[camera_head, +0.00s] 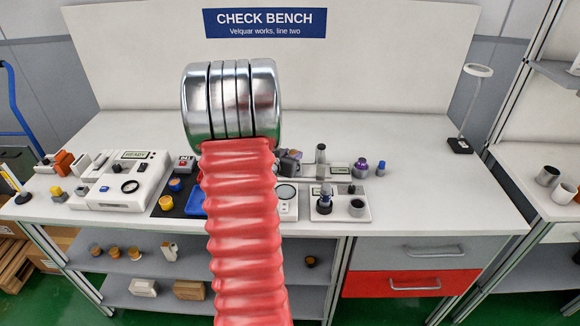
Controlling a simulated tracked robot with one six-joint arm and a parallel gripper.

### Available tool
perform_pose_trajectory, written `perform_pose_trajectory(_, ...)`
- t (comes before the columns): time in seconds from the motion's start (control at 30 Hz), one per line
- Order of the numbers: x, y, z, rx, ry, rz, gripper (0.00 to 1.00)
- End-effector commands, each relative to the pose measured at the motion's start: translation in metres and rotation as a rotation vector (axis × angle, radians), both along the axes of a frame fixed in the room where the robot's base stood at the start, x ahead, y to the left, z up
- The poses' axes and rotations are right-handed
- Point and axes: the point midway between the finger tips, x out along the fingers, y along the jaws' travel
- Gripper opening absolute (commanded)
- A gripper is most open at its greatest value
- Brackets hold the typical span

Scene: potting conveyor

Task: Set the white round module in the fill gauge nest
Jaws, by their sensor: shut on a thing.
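My arm, red ribbed with a large silver joint, stands in the middle of the picture and covers the centre of the bench. My gripper is hidden behind it, so I cannot see its jaws. I cannot make out the white round module anywhere. No label names the fill gauge nest, so I cannot tell which fixture it is. A white station (105,196) with a small display and a dark ring on top stands at the left. A flat white unit with a round dial (286,192) shows just right of my arm, partly covered.
A light plate (347,213) with a black cup (357,207) and an upright post stands right of my arm. Purple (362,167) and blue (381,168) pieces stand behind it. A lamp (460,144) stands at the right. The bench between is clear.

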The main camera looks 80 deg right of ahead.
Motion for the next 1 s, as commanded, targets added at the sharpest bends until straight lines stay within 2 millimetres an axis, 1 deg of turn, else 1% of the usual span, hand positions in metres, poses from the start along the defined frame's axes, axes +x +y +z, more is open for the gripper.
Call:
perform_pose_trajectory(0.33,0.0,0.0,-0.003,0.0,0.0,0.0,0.07)
perform_pose_trajectory(0.6,0.0,0.0,-0.031,0.002,0.001,0.001,0.07)
perform_pose_trajectory(0.7,0.001,0.0,-0.038,0.001,-0.001,0.001,0.07)
perform_pose_trajectory(1.0,0.001,0.0,-0.038,0.0,-0.001,0.001,0.07)
